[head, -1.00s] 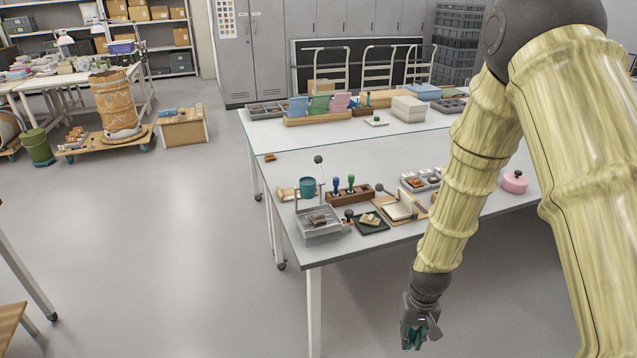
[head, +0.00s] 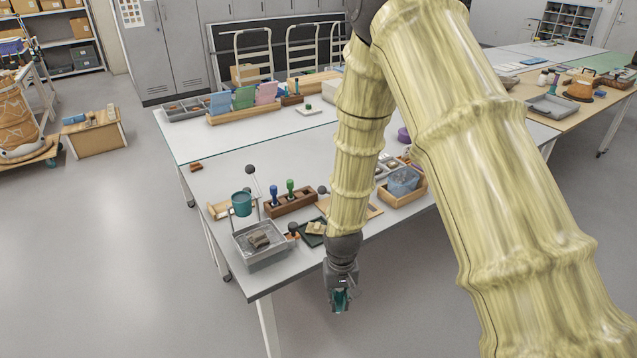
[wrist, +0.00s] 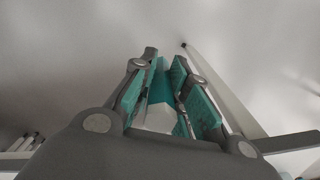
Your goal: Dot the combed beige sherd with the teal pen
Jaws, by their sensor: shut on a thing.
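My gripper (head: 341,300) hangs low in front of the worktable's front edge in the head view, off the tabletop. In the wrist view its teal-padded fingers (wrist: 168,92) are shut on a slim teal thing with a pale end (wrist: 158,118), which looks like the teal pen. A small beige sherd (head: 316,228) lies on a dark green tray (head: 309,240) near the table's front edge, up and left of my gripper; its combing is too small to make out. My arm partly hides the area right of that tray.
Open floor (head: 120,260) lies left of the table.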

